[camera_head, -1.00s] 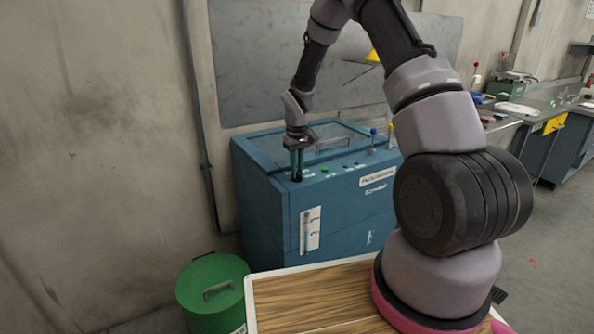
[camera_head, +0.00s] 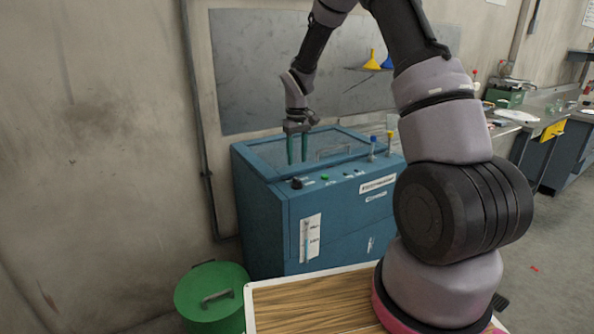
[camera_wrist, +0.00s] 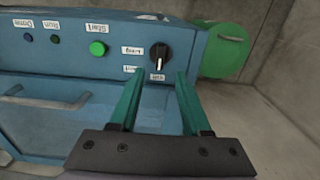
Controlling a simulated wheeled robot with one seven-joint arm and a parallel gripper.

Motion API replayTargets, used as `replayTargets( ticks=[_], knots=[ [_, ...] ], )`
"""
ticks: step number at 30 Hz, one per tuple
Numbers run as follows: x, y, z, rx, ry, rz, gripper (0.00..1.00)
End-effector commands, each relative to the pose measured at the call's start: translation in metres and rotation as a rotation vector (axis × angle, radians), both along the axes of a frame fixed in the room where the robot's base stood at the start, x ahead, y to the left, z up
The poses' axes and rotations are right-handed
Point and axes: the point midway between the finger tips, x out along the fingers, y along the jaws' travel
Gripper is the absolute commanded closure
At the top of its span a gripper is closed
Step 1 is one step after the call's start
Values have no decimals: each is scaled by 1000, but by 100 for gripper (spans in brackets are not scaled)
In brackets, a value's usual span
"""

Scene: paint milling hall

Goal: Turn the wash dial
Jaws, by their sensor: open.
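The wash dial is a black round knob with a white pointer line (camera_wrist: 159,57) on the panel of the blue machine; it also shows in the head view (camera_head: 296,183) at the machine's front left corner. In the wrist view, small labels stand beside it, and the pointer line is toward the lower label. My gripper (camera_head: 297,150) is above the machine's top, behind the dial in the head view. Its two green fingers (camera_wrist: 155,85) are open and empty, apart from the dial.
The blue machine (camera_head: 330,215) has a green button (camera_wrist: 97,48), small dark buttons and a lid with a handle (camera_head: 333,150). Two bottles (camera_head: 372,147) stand at its right. A green bin (camera_head: 212,290) stands on the floor at the left front. A wooden-topped surface (camera_head: 310,300) is in front.

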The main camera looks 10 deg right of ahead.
Motion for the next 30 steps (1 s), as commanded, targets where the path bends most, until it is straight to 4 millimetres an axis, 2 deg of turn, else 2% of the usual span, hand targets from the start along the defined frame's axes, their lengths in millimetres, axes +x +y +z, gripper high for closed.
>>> replayTargets(
  ticks=[1,6,17,20,23,26,30],
  knots=[
    [1,0,10,0,-4,0,52],
    [0,0,27,0,-1,0,52],
    [0,0,31,0,0,1,52],
    [-2,-1,38,1,-9,-8,52],
    [-10,-5,63,7,-39,-39,52],
    [-27,-12,103,21,-87,-95,52],
    [-64,-24,162,53,-166,-195,52]
  ],
)
